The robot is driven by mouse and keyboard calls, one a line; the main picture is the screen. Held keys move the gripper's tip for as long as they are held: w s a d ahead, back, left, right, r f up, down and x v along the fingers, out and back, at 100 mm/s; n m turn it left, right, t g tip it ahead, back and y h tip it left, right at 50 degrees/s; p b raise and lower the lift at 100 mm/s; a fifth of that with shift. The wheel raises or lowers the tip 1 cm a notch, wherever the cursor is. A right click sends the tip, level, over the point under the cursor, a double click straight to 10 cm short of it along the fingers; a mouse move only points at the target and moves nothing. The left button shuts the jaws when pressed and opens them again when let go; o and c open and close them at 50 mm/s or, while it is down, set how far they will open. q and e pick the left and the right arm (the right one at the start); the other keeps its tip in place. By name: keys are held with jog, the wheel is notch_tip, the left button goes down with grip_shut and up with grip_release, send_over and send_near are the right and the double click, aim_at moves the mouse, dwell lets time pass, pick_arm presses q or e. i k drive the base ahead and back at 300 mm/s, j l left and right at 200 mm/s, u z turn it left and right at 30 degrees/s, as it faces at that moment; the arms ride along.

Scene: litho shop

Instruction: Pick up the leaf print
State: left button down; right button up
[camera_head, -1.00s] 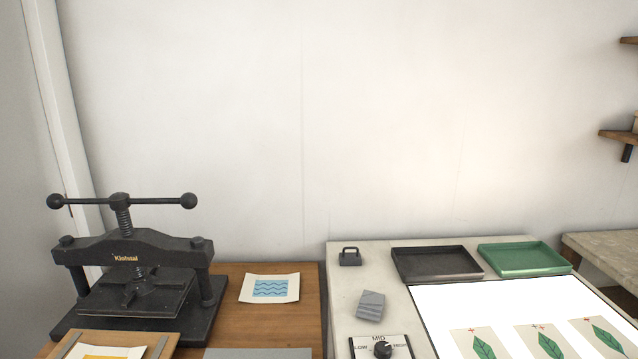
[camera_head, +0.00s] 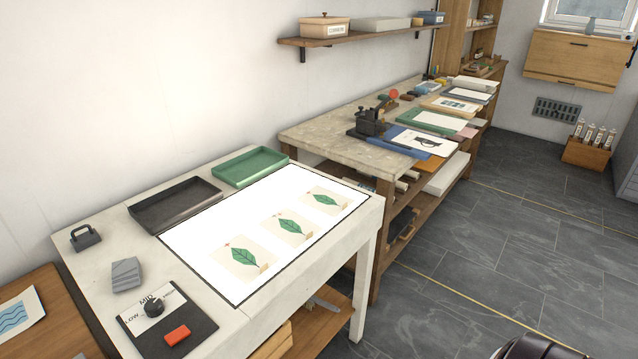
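Three leaf prints lie in a row on the lit white panel (camera_head: 200,232) of the near table. The left leaf print (camera_head: 243,256), the middle leaf print (camera_head: 290,227) and the right leaf print (camera_head: 327,201) each show a green leaf on cream paper with small red marks. They lie flat and apart from each other. Neither of my grippers is in view.
A black tray (camera_head: 175,204) and a green tray (camera_head: 249,166) stand behind the panel. A stone-topped bench (camera_head: 335,133) stands beyond.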

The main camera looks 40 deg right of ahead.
aim_at(290, 226)
jog(key=z, duration=1.2)
